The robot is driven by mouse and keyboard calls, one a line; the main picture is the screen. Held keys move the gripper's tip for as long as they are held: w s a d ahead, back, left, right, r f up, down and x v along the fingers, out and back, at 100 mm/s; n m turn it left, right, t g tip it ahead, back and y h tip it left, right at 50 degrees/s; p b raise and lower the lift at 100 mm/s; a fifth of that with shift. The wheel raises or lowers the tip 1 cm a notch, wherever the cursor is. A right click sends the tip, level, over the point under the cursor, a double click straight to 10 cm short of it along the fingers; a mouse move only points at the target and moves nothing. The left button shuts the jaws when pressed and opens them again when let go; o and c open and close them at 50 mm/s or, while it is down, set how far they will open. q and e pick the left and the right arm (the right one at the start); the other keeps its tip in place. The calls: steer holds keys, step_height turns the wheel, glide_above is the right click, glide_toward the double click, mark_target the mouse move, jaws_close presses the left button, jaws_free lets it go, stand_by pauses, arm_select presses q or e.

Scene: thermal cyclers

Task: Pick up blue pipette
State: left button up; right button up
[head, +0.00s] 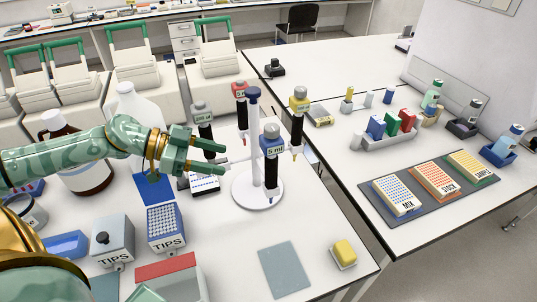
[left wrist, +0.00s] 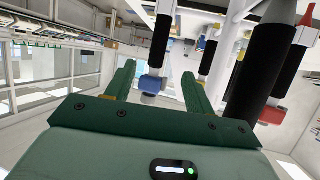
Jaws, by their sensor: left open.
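The blue pipette (head: 272,165) has a black handle and a blue head marked 5 ml. It hangs upright on the front of a white round stand (head: 256,192). In the left wrist view the blue pipette (left wrist: 152,84) shows between the fingers, apparently beyond their tips. My left gripper (head: 221,158) is open and empty, left of the stand, with its green fingers pointing right toward the pipette. Its fingers also show in the left wrist view (left wrist: 159,72). My right gripper is not in view.
Grey (head: 201,112), red (head: 240,92) and yellow (head: 299,103) pipettes hang on the same stand, close around it. A blue tip box (head: 166,228) and bottles stand left. A yellow block (head: 345,252) and grey mat (head: 285,270) lie in front. The right table holds plates and racks.

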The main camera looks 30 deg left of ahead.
mark_target(271, 181)
arm_select(q)
steer(key=b+x, duration=0.3)
steer(key=x, duration=1.3)
steer(key=shift+f, duration=0.1)
steer(key=shift+c, duration=0.6)
steer(key=c, duration=0.6)
